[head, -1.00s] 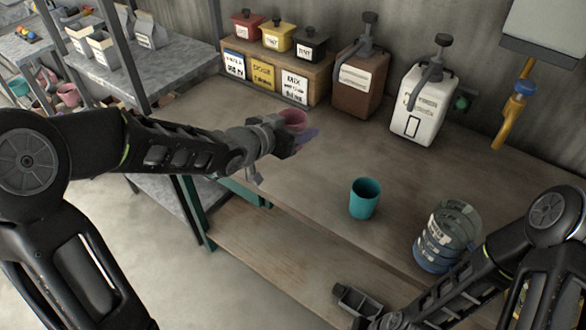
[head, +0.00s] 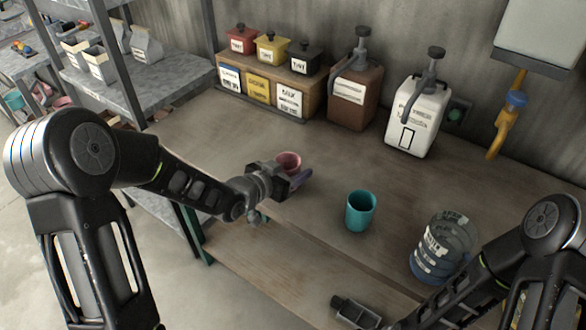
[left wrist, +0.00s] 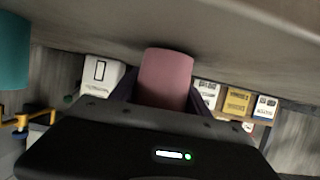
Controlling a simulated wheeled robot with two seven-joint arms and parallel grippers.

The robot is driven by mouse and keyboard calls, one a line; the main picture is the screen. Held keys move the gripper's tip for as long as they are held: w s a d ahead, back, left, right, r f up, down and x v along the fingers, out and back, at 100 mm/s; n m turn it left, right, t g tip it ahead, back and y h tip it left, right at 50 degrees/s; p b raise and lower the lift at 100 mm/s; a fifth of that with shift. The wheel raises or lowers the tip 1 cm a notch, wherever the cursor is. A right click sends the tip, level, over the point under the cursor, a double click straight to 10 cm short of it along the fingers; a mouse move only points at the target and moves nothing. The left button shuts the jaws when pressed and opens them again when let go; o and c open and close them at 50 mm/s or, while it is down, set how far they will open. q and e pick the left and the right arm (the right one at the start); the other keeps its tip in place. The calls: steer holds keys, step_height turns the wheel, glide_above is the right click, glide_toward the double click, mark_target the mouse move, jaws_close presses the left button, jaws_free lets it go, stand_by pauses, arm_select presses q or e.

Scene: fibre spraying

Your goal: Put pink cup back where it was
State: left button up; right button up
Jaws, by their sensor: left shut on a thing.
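The pink cup (head: 289,161) is held over the left part of the workbench (head: 215,130), near its front edge. My left gripper (head: 292,178) is shut on it, with its fingers on either side. In the left wrist view the pink cup (left wrist: 165,72) sits between the dark fingers, its far end close to the bench surface. I cannot tell whether it touches the bench. The teal cup (head: 360,211) stands upright to the right, apart from the pink one. My right gripper (head: 354,312) is low at the front of the bench; its jaw opening is unclear.
A clear ribbed jug (head: 442,248) stands at the right near my right arm. A brown pump container (head: 352,95), a white one (head: 416,118) and a labelled box rack (head: 315,95) stand along the wall. Metal shelving (head: 165,65) is at the left. The bench middle is clear.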

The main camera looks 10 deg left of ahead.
arm_select(q)
steer(key=shift+f, duration=0.15)
steer(key=shift+f+b, duration=0.2)
steer(key=shift+b, duration=0.1)
steer(key=o, duration=1.6)
steer(key=shift+c, duration=0.2)
steer(key=shift+s+r+p, duration=0.1)
steer(key=shift+r+p, duration=0.25)
steer(key=shift+p, duration=0.05)
steer(key=p+v, duration=0.5)
steer(key=v, duration=0.5)
steer(key=shift+s+a+r, duration=0.2)
steer(key=shift+s+r, duration=0.05)
steer(key=shift+s+a, duration=0.1)
steer(key=shift+s, duration=0.2)
steer(key=shift+s+a, duration=0.1)
steer(key=shift+s, duration=0.1)
